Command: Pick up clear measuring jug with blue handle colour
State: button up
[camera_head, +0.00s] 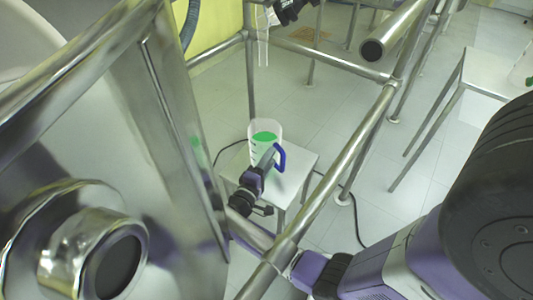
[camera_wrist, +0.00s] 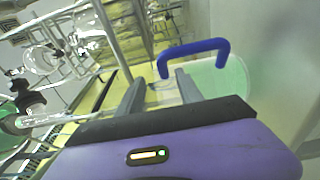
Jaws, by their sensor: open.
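The clear measuring jug (camera_head: 256,148) stands on a small white table in the head view. Green shows inside it near the top. Its blue handle (camera_head: 281,158) is on the right side. My gripper (camera_head: 269,159) is open at the handle, in front of the jug. In the wrist view my gripper (camera_wrist: 158,80) shows two apart grey fingers. The blue handle (camera_wrist: 193,47) arches just beyond their tips, one end lying between them. The right finger overlaps the handle's opening; I cannot tell whether they touch. The pale green jug body (camera_wrist: 235,80) is at right, partly hidden by my gripper.
The white table (camera_head: 301,165) is small, with clear top around the jug. A metal frame rail (camera_head: 340,170) runs diagonally beside it, close to my arm. A large steel vessel (camera_head: 150,130) fills the left. Glassware (camera_wrist: 40,60) shows at left in the wrist view.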

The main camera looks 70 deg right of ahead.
jog(key=d, duration=0.4)
jog(key=shift+s+d+f, duration=0.15)
jog(key=shift+d+f, duration=0.05)
jog(key=shift+f, duration=0.05)
grip_shut()
dwell(1.1)
jog(key=shift+r, duration=0.15)
